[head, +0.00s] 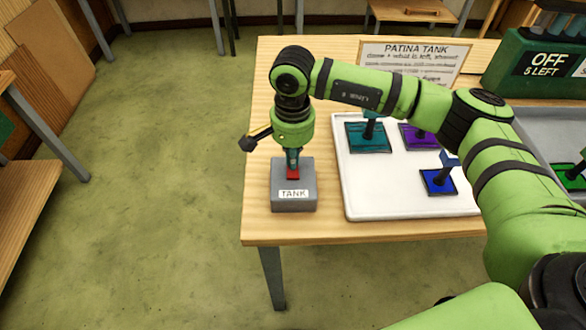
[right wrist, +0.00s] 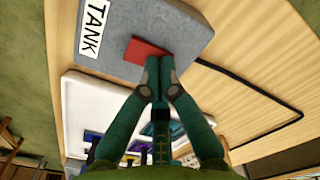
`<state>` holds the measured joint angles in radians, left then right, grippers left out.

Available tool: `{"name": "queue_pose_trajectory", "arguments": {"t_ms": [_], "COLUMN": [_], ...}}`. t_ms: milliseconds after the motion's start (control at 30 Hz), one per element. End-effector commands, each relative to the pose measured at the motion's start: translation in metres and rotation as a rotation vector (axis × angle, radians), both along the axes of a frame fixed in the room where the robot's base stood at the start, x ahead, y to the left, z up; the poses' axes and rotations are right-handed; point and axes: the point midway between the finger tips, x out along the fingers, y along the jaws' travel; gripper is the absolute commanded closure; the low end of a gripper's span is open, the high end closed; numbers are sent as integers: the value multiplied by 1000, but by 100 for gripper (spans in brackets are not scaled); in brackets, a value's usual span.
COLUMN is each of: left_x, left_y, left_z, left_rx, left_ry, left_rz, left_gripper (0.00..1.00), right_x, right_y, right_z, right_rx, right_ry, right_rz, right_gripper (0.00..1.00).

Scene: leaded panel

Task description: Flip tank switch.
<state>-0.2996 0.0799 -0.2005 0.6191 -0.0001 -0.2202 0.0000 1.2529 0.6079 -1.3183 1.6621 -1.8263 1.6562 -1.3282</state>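The tank switch is a grey box (head: 294,200) labelled TANK with a red rocker (head: 293,174) on top, near the table's left front corner. My right gripper (head: 292,157) points down just above the rocker, its fingers together. In the right wrist view the shut fingertips (right wrist: 159,72) reach the edge of the red rocker (right wrist: 146,50) on the grey box (right wrist: 185,28); whether they touch it I cannot tell. Nothing shows between the fingers. The green tank (head: 525,62) at the back right reads OFF, 5 LEFT. My left gripper is out of view.
A white tray (head: 365,207) right of the switch holds teal (head: 369,139), purple (head: 417,137) and blue (head: 438,183) squares with upright handles. A grey tray (head: 540,125) lies farther right. A PATINA TANK sign (head: 415,58) stands behind. A black cable (right wrist: 262,92) runs from the box.

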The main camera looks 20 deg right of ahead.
Motion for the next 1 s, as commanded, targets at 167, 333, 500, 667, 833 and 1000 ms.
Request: {"name": "queue_pose_trajectory", "arguments": {"t_ms": [167,333,500,667,833,1000], "left_x": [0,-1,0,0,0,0], "left_y": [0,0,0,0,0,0], "left_z": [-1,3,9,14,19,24], "left_rx": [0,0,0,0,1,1], "left_ry": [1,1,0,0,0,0], "left_rz": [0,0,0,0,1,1], "left_gripper": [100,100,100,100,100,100], "right_x": [-2,-2,-1,-1,-1,-1], "right_y": [0,0,0,0,0,0], "right_z": [-3,5,20,33,47,61], "right_rx": [-1,-1,-2,-1,-1,0], "right_ry": [6,6,5,2,3,1], "right_rz": [0,0,0,0,0,0], "right_gripper": [100,100,100,100,100,100]}}
